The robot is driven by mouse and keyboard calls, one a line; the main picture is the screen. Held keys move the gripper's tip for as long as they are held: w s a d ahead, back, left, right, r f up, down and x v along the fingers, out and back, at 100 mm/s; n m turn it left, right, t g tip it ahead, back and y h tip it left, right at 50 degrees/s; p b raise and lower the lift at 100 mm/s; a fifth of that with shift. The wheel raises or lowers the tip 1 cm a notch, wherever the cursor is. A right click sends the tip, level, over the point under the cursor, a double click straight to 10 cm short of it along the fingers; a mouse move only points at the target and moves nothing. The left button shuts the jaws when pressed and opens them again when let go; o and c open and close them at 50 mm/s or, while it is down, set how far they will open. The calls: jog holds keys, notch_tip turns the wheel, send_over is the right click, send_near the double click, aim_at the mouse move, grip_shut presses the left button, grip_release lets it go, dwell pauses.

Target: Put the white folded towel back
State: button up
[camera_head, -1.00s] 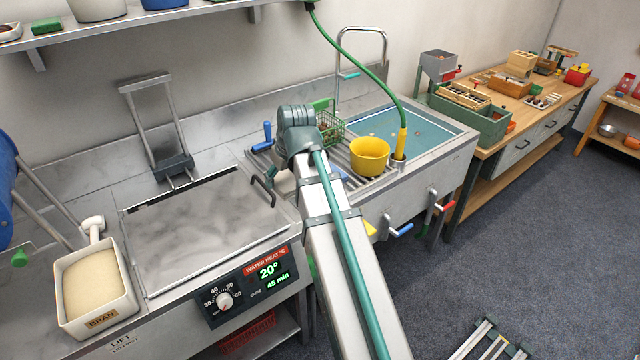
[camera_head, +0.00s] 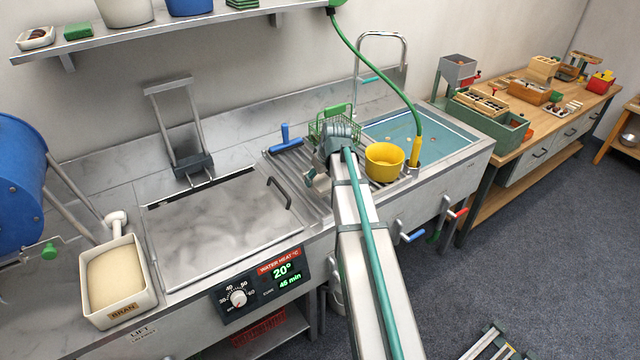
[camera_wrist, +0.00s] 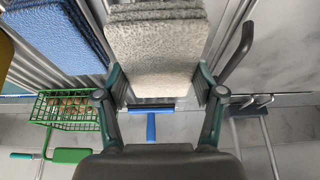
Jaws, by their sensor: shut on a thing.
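My gripper (camera_wrist: 164,88) is shut on the white folded towel (camera_wrist: 158,45), with one finger at each side of it. The towel is thick, off-white and layered in the wrist view. A blue folded towel (camera_wrist: 55,40) lies to its left on the ribbed metal drainboard, apart from it. In the head view my gripper (camera_head: 317,182) is over the drainboard (camera_head: 290,162), left of the yellow bucket. My arm mostly hides the gripper and both towels there. I cannot tell whether the white towel touches the drainboard.
A green wire basket (camera_head: 322,126) and a blue-handled tool (camera_head: 286,135) stand at the back of the drainboard. The yellow bucket (camera_head: 384,162) is to the right, before the water-filled sink (camera_head: 425,135). The lidded heater (camera_head: 215,230) with its raised dark handle (camera_head: 279,192) is to the left.

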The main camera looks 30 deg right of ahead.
aim_at(320, 184)
jog(key=shift+w+d+f, duration=0.25)
jog(key=shift+d+f, duration=0.05)
jog(key=shift+f, duration=0.1)
notch_tip(320, 184, down, 2)
jog(key=shift+f+p, duration=0.25)
jog(key=shift+p, duration=0.7)
jog(key=shift+f, duration=0.35)
jog(key=shift+f, duration=0.1)
jog(key=shift+f, duration=0.15)
jog(key=o, duration=1.2)
